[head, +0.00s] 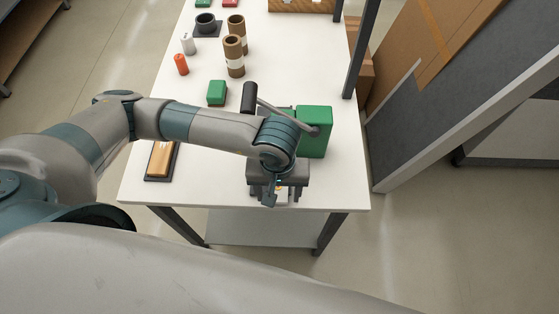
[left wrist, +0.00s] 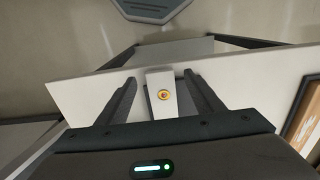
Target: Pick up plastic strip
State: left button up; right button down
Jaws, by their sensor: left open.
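A pale strip (left wrist: 162,95) with a gold ring near its end shows in the left wrist view; I take it to be the plastic strip. It lies between the two dark fingers of my left gripper (left wrist: 162,80), with gaps on both sides. In the head view my left gripper (head: 280,192) is over the table's near edge, in front of a green machine (head: 314,132) with a lever and a dark handle (head: 249,97). My left gripper is open. In the head view my arm and gripper hide most of the strip. My right gripper is not in view.
The white table (head: 215,185) has a dark tray (head: 150,179) with a wooden block at its left. A green box (head: 217,93), an orange cylinder (head: 181,65) and brown tubes (head: 234,58) stand farther back. A dark post (head: 360,50) rises at the right edge.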

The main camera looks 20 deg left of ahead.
pick_arm(q)
jog(key=shift+f, duration=0.95)
jog(key=c, duration=1.3)
jog(key=shift+r, duration=0.1)
jog(key=shift+r+b, duration=0.65)
jog(key=shift+r, duration=0.05)
jog(key=shift+s+d+r+b, duration=0.15)
jog(key=shift+s+r+b, duration=0.05)
jog(key=shift+r+b, duration=0.6)
jog(key=s+d+p, duration=0.2)
jog(key=s, duration=0.6)
jog(key=s+d+p, duration=0.2)
jog(key=s, duration=0.7)
jog(key=shift+d+r, duration=0.2)
jog(key=shift+d, duration=0.2)
